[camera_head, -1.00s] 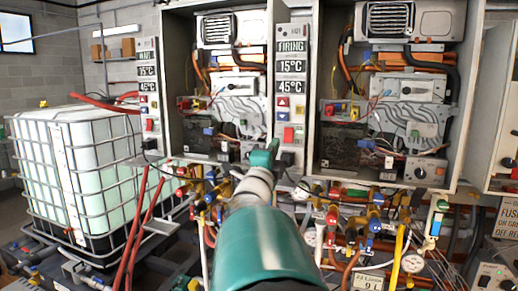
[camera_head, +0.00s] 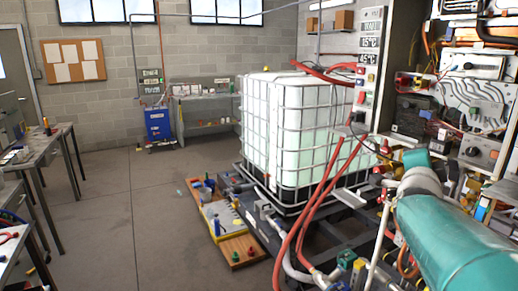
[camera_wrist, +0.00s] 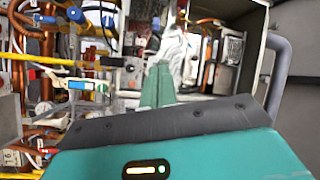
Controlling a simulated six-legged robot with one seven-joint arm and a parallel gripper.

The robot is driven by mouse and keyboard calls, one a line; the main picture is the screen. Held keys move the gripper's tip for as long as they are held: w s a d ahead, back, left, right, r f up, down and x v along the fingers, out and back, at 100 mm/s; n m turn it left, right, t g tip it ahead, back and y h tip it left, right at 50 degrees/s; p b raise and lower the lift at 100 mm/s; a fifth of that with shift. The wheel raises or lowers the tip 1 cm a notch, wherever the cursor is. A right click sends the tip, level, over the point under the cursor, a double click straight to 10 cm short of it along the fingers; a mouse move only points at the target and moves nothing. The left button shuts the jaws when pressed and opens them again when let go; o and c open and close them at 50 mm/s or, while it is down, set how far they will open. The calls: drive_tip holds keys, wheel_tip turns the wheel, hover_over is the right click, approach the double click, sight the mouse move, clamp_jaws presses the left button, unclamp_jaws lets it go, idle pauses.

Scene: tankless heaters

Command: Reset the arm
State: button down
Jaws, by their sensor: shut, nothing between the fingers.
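My gripper (camera_wrist: 158,86) shows in the wrist view as two green fingers lying together, with nothing held between them. Pipes, valves and an open heater cabinet are behind the fingers. In the head view my teal arm comes in from the lower right, and its green end (camera_head: 414,160) is in front of the lower left part of an open heater cabinet (camera_head: 465,100). The fingertips are not clear in that view. I cannot tell whether the arm touches anything.
A caged white tank (camera_head: 290,130) stands left of the cabinet, with red hoses (camera_head: 318,205) in front. A panel (camera_head: 370,75) reads 15°C and 45°C. A wooden board (camera_head: 243,250) lies on the floor.

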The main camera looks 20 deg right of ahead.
drive_tip(key=w+a+f+n+y, duration=0.2)
drive_tip(key=a+f+n+y, duration=0.35)
drive_tip(key=a, duration=0.55)
drive_tip(key=w+a+f+n+y, duration=0.1)
drive_tip(key=a+f+n+y, duration=0.5)
drive_tip(key=a, duration=0.5)
drive_tip(key=s+a+f+n+g+y, duration=0.1)
drive_tip(key=s+a+f+n+g, duration=0.2)
drive_tip(key=s+a+f+n, duration=0.2)
drive_tip(key=s+a+f+n+g+y, duration=0.2)
drive_tip(key=s+a+f+n, duration=0.3)
drive_tip(key=s+a, duration=0.4)
drive_tip(key=shift+s+a+f+n+g, duration=0.2)
drive_tip(key=shift+s+a+n+g, duration=0.1)
drive_tip(key=shift+a+n+g, duration=0.5)
drive_tip(key=shift+d, duration=0.4)
